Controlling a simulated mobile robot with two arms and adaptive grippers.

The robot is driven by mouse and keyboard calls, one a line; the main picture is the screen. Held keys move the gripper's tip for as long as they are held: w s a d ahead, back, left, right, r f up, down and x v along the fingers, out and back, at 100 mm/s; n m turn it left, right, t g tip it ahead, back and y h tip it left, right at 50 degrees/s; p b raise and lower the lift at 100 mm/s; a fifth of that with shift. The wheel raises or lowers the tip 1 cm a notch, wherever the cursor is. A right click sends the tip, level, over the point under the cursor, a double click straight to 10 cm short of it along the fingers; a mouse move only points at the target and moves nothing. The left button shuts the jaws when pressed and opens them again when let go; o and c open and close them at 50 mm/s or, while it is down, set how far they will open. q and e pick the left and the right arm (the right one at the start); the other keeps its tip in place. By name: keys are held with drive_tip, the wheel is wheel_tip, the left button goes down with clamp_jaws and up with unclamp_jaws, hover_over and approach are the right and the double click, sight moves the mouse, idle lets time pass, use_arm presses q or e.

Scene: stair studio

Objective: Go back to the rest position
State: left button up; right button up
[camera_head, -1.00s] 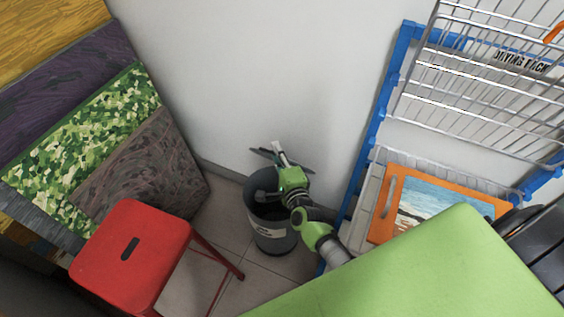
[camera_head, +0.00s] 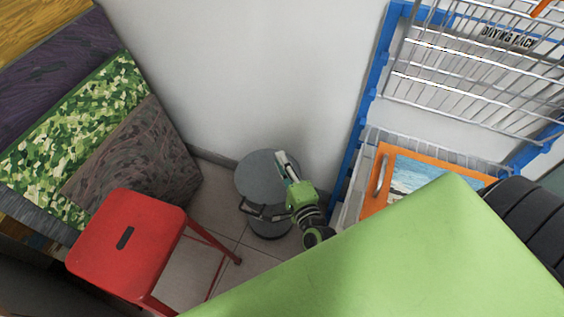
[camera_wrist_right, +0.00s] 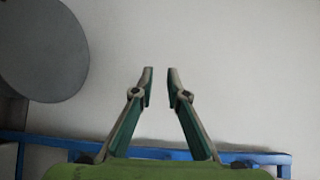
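My right gripper (camera_head: 286,165) is in front of the wall, over the right side of a dark bin (camera_head: 270,231). In the right wrist view its two fingers (camera_wrist_right: 160,76) are apart with nothing between them. The bin stands on the floor. A round grey lid (camera_head: 258,173) now shows over its top and hides the inside; it also shows at the upper left of the right wrist view (camera_wrist_right: 42,48), apart from the fingers. I cannot tell how firmly the lid is seated. My left gripper is not in view.
A red stool (camera_head: 126,241) stands at the left, beside leaning patterned panels (camera_head: 60,140). A blue-framed drying rack (camera_head: 368,100) with wire shelves is at the right, holding an orange-framed picture (camera_head: 380,181). Bare wall (camera_head: 250,70) lies behind the gripper.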

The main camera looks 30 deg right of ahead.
drive_tip(key=s+a+f+n+g+y, duration=0.3)
drive_tip(key=s+f+n, duration=0.35)
drive_tip(key=f, duration=0.65)
drive_tip(key=s+a+f+n+g, duration=0.2)
drive_tip(key=s+f+n+g, duration=0.35)
drive_tip(key=f, duration=0.85)
drive_tip(key=s+d+f+n+g, duration=0.1)
drive_tip(key=s+f+n+g, duration=0.1)
drive_tip(key=s, duration=0.8)
drive_tip(key=s+d+f+n+g, duration=0.2)
drive_tip(key=s+f+n, duration=0.3)
drive_tip(key=s+f, duration=0.2)
drive_tip(key=s+d+f+n+g+h, duration=0.1)
drive_tip(key=s+f+n+g, duration=0.2)
drive_tip(key=s, duration=0.9)
wheel_tip(320, 180, down, 2)
drive_tip(key=shift+s+d+f+n+p, duration=0.1)
drive_tip(key=shift+s+d+n+p, duration=0.2)
drive_tip(key=shift+d+n, duration=0.15)
